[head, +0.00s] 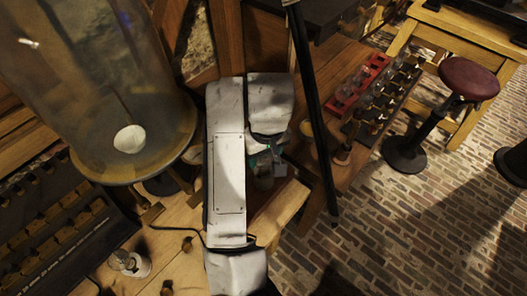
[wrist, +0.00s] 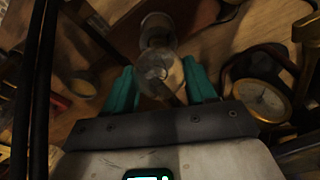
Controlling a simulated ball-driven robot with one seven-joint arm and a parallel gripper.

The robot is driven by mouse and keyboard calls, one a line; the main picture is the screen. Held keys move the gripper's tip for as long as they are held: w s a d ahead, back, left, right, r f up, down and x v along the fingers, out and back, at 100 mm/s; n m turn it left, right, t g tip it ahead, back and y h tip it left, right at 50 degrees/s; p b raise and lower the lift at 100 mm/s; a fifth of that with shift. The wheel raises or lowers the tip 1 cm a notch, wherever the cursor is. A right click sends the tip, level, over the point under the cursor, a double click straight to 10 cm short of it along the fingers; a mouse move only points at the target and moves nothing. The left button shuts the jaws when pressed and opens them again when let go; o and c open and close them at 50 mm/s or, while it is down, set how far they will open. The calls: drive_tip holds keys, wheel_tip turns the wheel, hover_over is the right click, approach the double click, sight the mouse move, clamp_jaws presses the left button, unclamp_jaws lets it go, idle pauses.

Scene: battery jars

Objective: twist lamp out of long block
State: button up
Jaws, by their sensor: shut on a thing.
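In the wrist view my gripper (wrist: 158,75) has its two teal fingers on either side of a clear glass lamp (wrist: 160,68); it is shut on the lamp. A pale round piece (wrist: 157,27) shows just beyond the glass; I cannot tell whether it is the lamp's base or a socket. In the head view my arm largely hides my gripper (head: 268,160), and the held lamp is not clear. A long dark block (head: 376,110) with several glass lamps in a row lies on the wooden table to the right. I cannot tell whether the held lamp touches a block.
A red rack (head: 357,84) with glass pieces lies beside the dark block. A large glass jar (head: 95,85) stands at left, near a dark slotted rack (head: 60,240). A red stool (head: 468,79) stands on the brick floor. A round dial (wrist: 262,98) is right of my gripper.

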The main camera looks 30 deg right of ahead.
drive_tip(key=shift+r, duration=0.1)
drive_tip(key=shift+n+p, duration=1.25)
drive_tip(key=shift+n, duration=0.15)
drive_tip(key=shift+n+y+p, duration=0.4)
drive_tip(key=shift+n+p, duration=0.7)
drive_tip(key=shift+n, duration=0.6)
drive_tip(key=shift+p, duration=0.3)
drive_tip(key=shift+n+p, duration=0.6)
drive_tip(key=shift+n, duration=0.1)
drive_tip(key=shift+d+n, duration=0.1)
drive_tip(key=shift+n, duration=0.8)
drive_tip(key=shift+a+n+g+y, duration=0.2)
drive_tip(key=shift+n+g+y, duration=0.1)
drive_tip(key=shift+n, duration=0.9)
